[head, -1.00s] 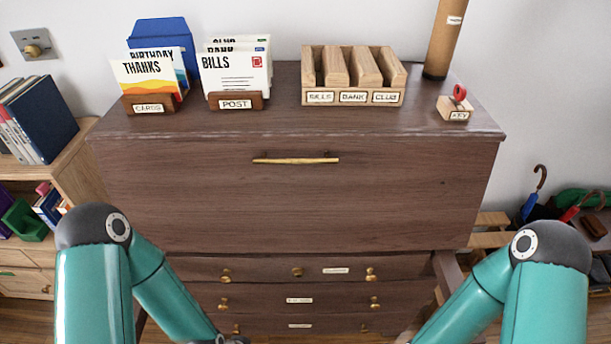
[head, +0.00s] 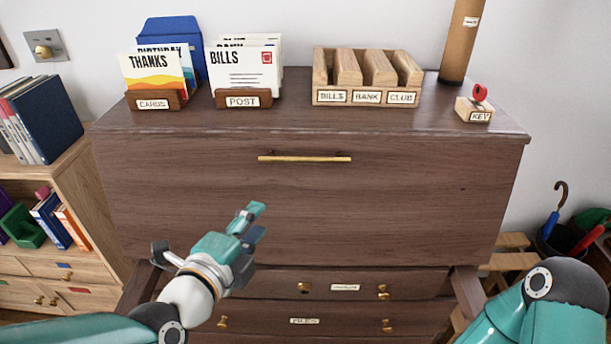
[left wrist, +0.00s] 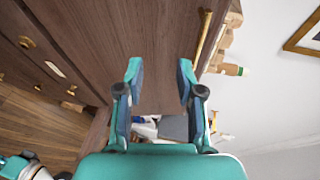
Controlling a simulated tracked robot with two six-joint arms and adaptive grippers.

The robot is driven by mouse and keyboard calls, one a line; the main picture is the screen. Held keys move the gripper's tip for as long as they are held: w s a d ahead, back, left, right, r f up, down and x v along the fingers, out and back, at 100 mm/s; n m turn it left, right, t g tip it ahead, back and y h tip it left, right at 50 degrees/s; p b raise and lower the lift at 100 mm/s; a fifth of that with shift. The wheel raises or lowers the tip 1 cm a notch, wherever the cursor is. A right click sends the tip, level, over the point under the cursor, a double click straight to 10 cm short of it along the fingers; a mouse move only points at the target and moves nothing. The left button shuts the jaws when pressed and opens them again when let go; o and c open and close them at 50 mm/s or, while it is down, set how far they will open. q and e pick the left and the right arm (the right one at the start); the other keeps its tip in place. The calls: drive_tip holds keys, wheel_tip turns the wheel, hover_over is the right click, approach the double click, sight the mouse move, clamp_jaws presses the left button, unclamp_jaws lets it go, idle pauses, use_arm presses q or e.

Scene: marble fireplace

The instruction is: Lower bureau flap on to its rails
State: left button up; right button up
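The bureau flap (head: 400,205) is a dark brown upright panel, shut against the bureau front. A thin brass handle (head: 304,158) runs along its upper part; it also shows in the left wrist view (left wrist: 203,38). Brown rails stick out below the flap at the left (head: 138,288) and right (head: 467,290). My left gripper (head: 255,222) is in front of the flap, below and left of the handle, open and empty. In the left wrist view its spread fingers (left wrist: 159,75) have nothing between them, and the handle lies beyond the right finger. My right gripper is out of view.
The bureau top (head: 290,118) holds a cards rack (head: 155,100), a post rack (head: 243,98), a slotted sorter (head: 367,97), a key block (head: 474,112) and a cardboard tube (head: 460,40). Drawers (head: 330,290) lie below. A bookshelf (head: 75,180) stands left, umbrellas (head: 556,215) right.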

sight(306, 161)
use_arm(q)
wheel_tip(306, 161, up, 5)
drive_tip(key=s+d+t+h+b, duration=0.1)
drive_tip(key=s+d+h, duration=0.1)
drive_tip(key=s, duration=0.1)
drive_tip(key=shift+m, duration=0.3)
drive_tip(key=p+x, duration=0.1)
drive_tip(key=x, duration=1.6)
drive_tip(key=shift+w+a+r+p, duration=0.1)
drive_tip(key=shift+w+r+p, duration=0.05)
drive_tip(key=shift+p, duration=0.25)
clamp_jaws()
